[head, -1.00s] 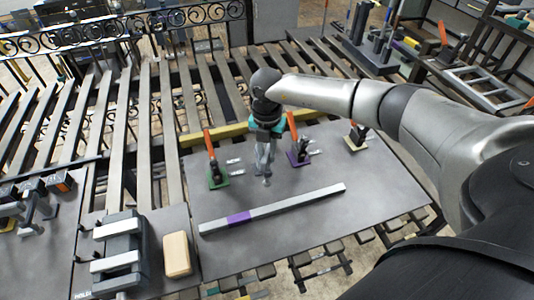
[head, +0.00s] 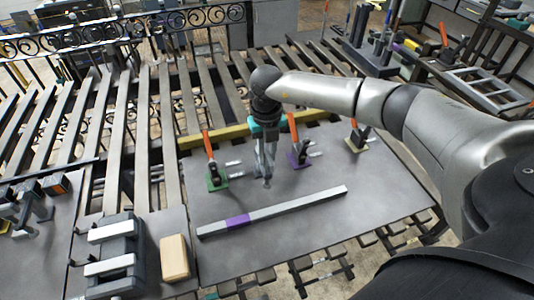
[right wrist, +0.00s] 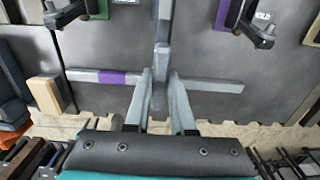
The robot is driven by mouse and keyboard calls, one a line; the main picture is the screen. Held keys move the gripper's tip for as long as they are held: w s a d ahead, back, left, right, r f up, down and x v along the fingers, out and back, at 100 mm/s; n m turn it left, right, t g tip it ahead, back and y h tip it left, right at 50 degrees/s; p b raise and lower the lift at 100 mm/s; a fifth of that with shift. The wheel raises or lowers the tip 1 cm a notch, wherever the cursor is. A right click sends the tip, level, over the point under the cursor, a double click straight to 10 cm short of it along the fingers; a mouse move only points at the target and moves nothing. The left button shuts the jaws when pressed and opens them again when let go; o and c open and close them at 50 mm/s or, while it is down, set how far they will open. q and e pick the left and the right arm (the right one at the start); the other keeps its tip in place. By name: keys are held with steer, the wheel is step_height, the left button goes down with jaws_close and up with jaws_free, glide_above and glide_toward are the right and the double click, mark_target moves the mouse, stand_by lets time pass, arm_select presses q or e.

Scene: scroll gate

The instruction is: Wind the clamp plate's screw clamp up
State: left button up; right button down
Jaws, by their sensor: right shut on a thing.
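The clamp plate (head: 360,212) is a dark grey board. A grey bar with a purple band (head: 285,211) lies across it, and it also shows in the right wrist view (right wrist: 205,84). My right gripper (head: 266,160) points down over the plate's back middle. In the right wrist view its two fingers (right wrist: 160,100) are shut on a slim grey upright part (right wrist: 162,50), which looks like the screw clamp. A small round foot (head: 267,183) shows below the fingertips in the head view. The fingers hide much of the clamp. My left gripper is not in view.
Red-handled toggle clamps stand on a green base (head: 216,180), a purple base (head: 298,160) and a yellow base (head: 356,144) close by. A tan block (head: 174,258) and a grey fixture (head: 113,255) are at the front left. The plate's front right is clear.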

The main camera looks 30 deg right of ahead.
mark_target(267, 154)
stand_by(0.3)
steer(key=c, duration=0.8)
jaws_free()
steer(key=shift+o, duration=0.2)
step_height(267, 154, up, 15)
steer(key=b, duration=0.1)
